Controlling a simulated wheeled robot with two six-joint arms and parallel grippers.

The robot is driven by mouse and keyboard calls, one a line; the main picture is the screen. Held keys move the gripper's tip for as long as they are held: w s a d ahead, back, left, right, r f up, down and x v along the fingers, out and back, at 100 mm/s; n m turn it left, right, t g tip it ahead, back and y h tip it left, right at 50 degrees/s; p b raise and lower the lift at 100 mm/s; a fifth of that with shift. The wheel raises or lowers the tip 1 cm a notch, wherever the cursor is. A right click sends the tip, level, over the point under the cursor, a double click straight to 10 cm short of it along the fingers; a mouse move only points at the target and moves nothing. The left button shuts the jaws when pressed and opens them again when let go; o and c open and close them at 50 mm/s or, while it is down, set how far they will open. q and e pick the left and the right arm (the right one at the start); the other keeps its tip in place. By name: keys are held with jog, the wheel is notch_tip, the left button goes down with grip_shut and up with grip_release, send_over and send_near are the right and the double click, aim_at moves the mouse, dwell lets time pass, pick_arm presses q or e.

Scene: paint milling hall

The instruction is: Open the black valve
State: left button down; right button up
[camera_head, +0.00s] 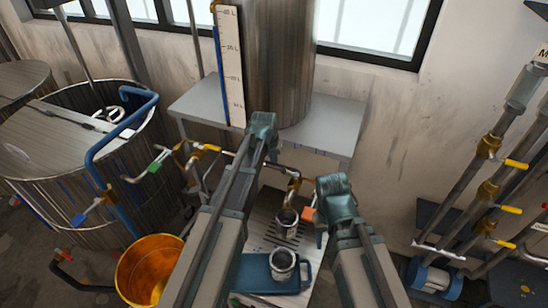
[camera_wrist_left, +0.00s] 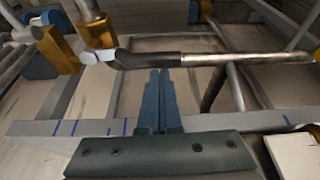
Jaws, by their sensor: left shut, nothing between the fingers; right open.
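My left gripper (camera_head: 266,146) is over the low bench in front of the tall tank in the head view. In the left wrist view its fingers (camera_wrist_left: 160,78) are shut and empty. Their tips are just below a dark, black-looking bar (camera_wrist_left: 145,61), which runs from brass fittings (camera_wrist_left: 57,50) at the left into a grey pipe. I cannot tell whether they touch it, or whether this bar is the black valve's handle. No black handle stands out clearly in the head view. My right gripper (camera_head: 322,232) is open and empty, to the right, near an orange handle (camera_head: 309,214).
A tall steel tank (camera_head: 280,70) stands on a grey table (camera_head: 342,118). A metal cup (camera_head: 282,264) stands on a blue scale (camera_head: 252,272). Left are a large vat (camera_head: 45,165), an orange bucket (camera_head: 148,268) and green (camera_head: 153,167) and blue (camera_head: 78,219) handles. Yellow-handled pipes (camera_head: 490,190) are right.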

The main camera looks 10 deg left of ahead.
pick_arm(q)
jog(key=shift+s+n, duration=0.35)
jog(key=shift+n, duration=0.05)
jog(key=shift+s+a+n+y, duration=0.15)
jog(key=shift+s+n+y, duration=0.25)
jog(key=shift+s+n, duration=0.35)
jog(key=shift+s+d+n+g+y, duration=0.5)
jog(key=shift+s+d+n, duration=0.5)
jog(key=shift+s+n, duration=0.85)
jog(key=shift+s+d+n+g+y, duration=0.3)
jog(key=shift+s+d+n+y, duration=0.6)
jog(key=shift+n, duration=1.5)
jog(key=shift+s+d+n+g+y, duration=0.35)
jog(key=shift+s+d+n, duration=0.75)
jog(key=shift+s+n, duration=0.9)
jog(key=shift+d, duration=0.1)
